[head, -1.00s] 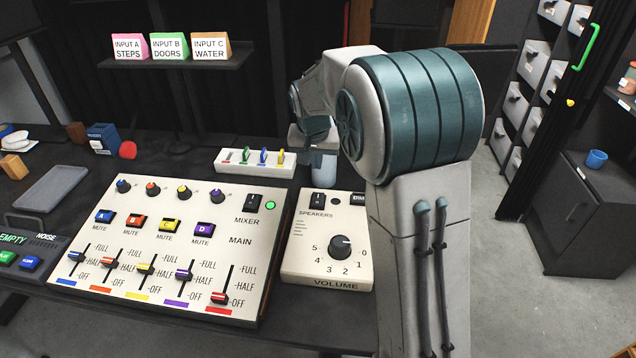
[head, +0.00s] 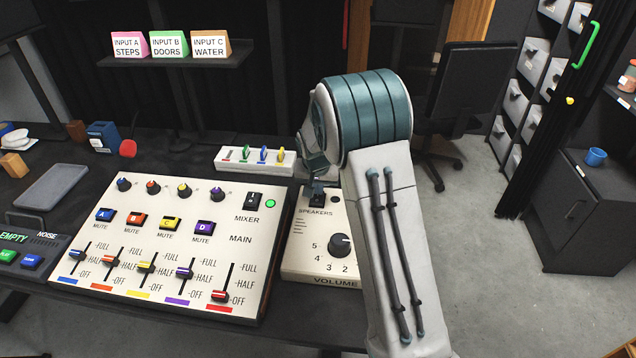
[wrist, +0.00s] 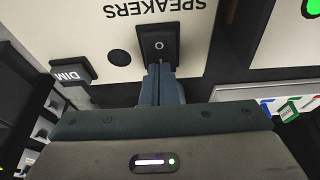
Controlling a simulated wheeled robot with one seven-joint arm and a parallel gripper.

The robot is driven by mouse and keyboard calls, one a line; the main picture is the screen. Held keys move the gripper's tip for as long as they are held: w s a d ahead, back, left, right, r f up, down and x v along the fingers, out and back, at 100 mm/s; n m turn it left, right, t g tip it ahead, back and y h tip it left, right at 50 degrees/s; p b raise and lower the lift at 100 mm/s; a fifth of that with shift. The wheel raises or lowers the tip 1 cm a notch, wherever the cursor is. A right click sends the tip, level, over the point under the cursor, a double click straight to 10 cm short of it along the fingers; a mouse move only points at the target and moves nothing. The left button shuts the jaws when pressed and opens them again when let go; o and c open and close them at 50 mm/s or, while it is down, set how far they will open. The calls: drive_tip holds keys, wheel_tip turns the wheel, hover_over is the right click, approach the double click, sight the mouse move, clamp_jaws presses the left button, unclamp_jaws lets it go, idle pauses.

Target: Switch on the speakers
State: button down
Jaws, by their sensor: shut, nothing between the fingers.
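The speakers panel (head: 302,262) is a cream box with a round black volume knob (head: 340,245) and the label SPEAKERS. Its black rocker switch (wrist: 159,45) shows in the wrist view, with a small circle mark on the visible part. My gripper (wrist: 158,72) is shut and empty, its fingertips at the edge of the switch; I cannot tell whether they press on it. A dark round indicator (wrist: 120,58) beside the switch is unlit.
The mixer panel (head: 130,235) with a lit green light (head: 271,203) stands close on the left. A DIM button (wrist: 72,73) sits near the speakers switch. An office chair (head: 470,90) stands at the back right.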

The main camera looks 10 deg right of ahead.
idle(0.3)
drive_tip(key=shift+w+p, duration=0.15)
drive_tip(key=shift+p, duration=0.3)
drive_tip(key=shift+f+g, duration=0.25)
drive_tip(key=shift+g, duration=0.15)
drive_tip(key=shift+s+a+r+b, duration=0.1)
drive_tip(key=shift+s+a+b, duration=0.15)
drive_tip(key=shift+s, duration=0.5)
drive_tip(key=shift+r, duration=0.5)
drive_tip(key=s+p+v, duration=0.1)
drive_tip(key=v, duration=1.2)
drive_tip(key=shift+f, duration=0.15)
